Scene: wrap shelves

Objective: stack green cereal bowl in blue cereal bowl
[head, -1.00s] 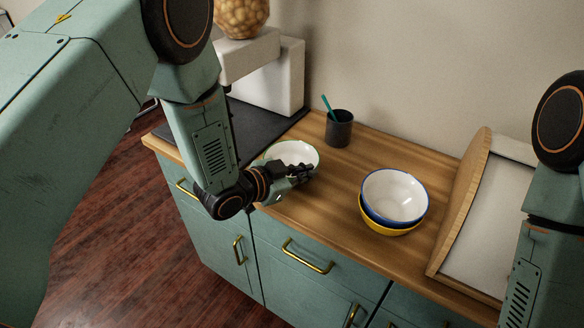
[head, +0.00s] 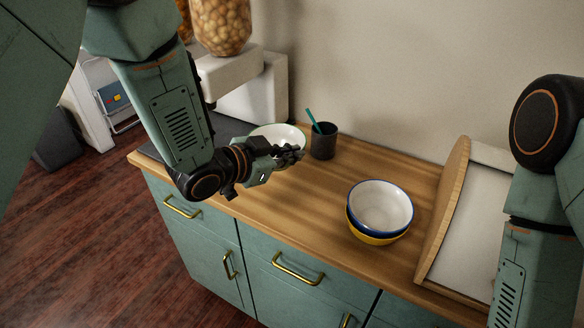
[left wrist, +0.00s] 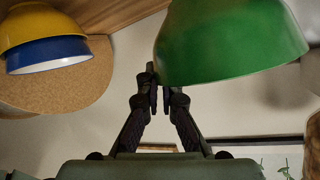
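The green cereal bowl (head: 272,131), white inside and green outside, is at the left part of the counter in the head view, behind my left gripper (head: 292,155). The left fingers are shut on its near rim and hold it above the counter. In the left wrist view the green bowl (left wrist: 230,45) fills the upper right, with the left fingertips (left wrist: 160,92) at its rim. The blue cereal bowl (head: 380,205), white inside, sits nested in a yellow bowl (head: 372,237) on the counter, to the right. My right gripper is out of view.
A dark cup (head: 323,141) with a teal utensil stands behind the gripper. A wooden-sided box (head: 442,215) stands right of the stacked bowls. A white appliance (head: 253,90) is at the back left. Bare counter (head: 310,205) lies between gripper and stacked bowls.

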